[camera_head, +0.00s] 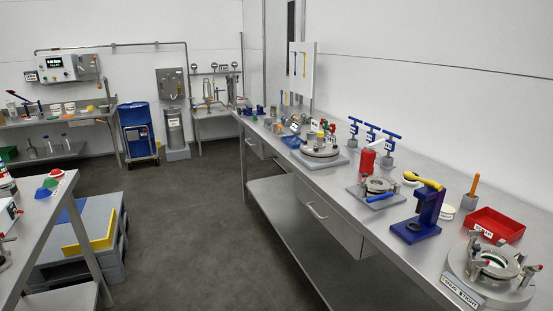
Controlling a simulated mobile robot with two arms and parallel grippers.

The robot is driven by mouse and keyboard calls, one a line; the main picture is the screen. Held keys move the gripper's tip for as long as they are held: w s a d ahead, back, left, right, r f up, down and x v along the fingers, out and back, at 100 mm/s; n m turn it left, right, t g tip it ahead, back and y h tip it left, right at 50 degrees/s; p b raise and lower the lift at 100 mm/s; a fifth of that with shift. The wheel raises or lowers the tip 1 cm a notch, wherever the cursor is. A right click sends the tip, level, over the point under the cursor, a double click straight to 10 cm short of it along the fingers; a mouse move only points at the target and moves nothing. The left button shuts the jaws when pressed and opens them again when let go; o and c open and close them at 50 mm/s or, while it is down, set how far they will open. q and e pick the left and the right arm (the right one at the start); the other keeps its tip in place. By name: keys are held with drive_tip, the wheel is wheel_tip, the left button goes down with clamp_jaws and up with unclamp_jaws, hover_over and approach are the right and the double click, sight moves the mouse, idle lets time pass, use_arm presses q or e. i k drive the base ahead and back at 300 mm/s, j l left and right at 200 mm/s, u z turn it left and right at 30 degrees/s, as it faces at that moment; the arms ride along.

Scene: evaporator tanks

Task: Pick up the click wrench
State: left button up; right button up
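I cannot tell for certain which tool is the click wrench. An upright orange-handled tool (474,184) stands in a grey block on the right bench. A blue bar-shaped tool (379,197) lies at the front of a round clamped fitting. Neither of my grippers is in view.
The long steel bench (345,190) runs along the right wall. It carries a blue press (428,208) with a yellow handle, a red tray (494,224) and blue T-handled tools (369,134). Grey floor (215,230) is open in the middle. A blue-grey pallet stack (75,240) stands left.

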sight(389, 145)
drive_tip(key=i+j+u, duration=0.1)
drive_tip(key=i, duration=0.5)
drive_tip(key=i+j, duration=0.1)
drive_tip(key=i, duration=0.5)
drive_tip(key=i+j+z, duration=0.1)
drive_tip(key=i+z, duration=0.3)
drive_tip(key=i+j+z, duration=0.4)
drive_tip(key=l, duration=1.2)
